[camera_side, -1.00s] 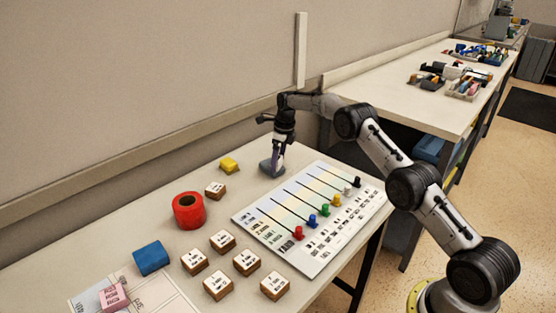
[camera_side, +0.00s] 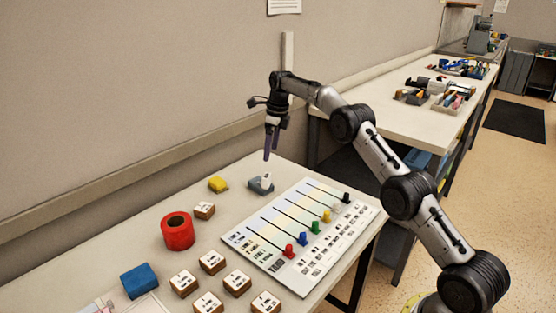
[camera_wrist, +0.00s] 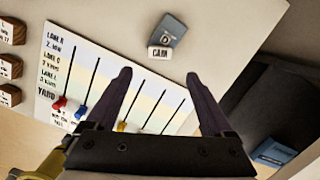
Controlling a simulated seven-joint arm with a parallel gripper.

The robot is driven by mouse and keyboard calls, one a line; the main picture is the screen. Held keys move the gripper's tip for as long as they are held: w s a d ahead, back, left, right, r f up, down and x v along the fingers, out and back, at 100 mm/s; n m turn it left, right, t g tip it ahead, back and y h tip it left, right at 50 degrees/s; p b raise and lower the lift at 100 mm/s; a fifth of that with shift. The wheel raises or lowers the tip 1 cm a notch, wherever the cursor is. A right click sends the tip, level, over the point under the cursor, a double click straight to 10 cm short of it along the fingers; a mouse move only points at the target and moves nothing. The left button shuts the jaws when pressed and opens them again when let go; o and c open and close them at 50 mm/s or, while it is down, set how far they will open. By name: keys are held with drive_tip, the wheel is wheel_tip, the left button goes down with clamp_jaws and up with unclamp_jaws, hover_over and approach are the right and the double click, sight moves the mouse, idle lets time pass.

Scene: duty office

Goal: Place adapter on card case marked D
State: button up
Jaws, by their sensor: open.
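A blue-grey card case (camera_side: 259,188) lies near the back edge of the table, left of the slider board. In the wrist view the case (camera_wrist: 171,30) shows a mark that looks like a D. A small white piece, apparently the adapter (camera_side: 266,179), appears to stand on the case in the side view. In the wrist view the adapter (camera_wrist: 158,52) shows dark lettering at the case's near edge; its exact contact is unclear. My gripper (camera_side: 268,158) is above them, pointing down, apart from both. Its fingers (camera_wrist: 158,76) are spread with nothing between them.
The board (camera_side: 305,236) with several coloured sliders lies right of the case. A wall runs along the back.

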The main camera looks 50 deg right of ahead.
drive_tip(key=s+a+r+n+t, duration=0.1)
drive_tip(key=s+a+r+n, duration=0.55)
drive_tip(key=s+r, duration=0.25)
drive_tip(key=s+a+r+n+t, duration=0.1)
drive_tip(key=s+a+r+n, duration=0.5)
drive_tip(key=s+r+n, duration=0.3)
drive_tip(key=s+a+f+n, duration=0.2)
drive_tip(key=s+n, duration=0.3)
drive_tip(key=s, duration=0.4)
drive_tip(key=s+a+f+n+t, duration=0.1)
drive_tip(key=s+a+f+n, duration=0.1)
drive_tip(key=s+n, duration=0.3)
drive_tip(key=s+a+f+n+t, duration=0.1)
drive_tip(key=s+n, duration=0.5)
drive_tip(key=s, duration=0.8)
wheel_tip(320, 180, down, 2)
drive_tip(key=shift+a+f+h, duration=0.15)
drive_tip(key=shift+a+h, duration=0.25)
drive_tip(key=shift+a, duration=0.2)
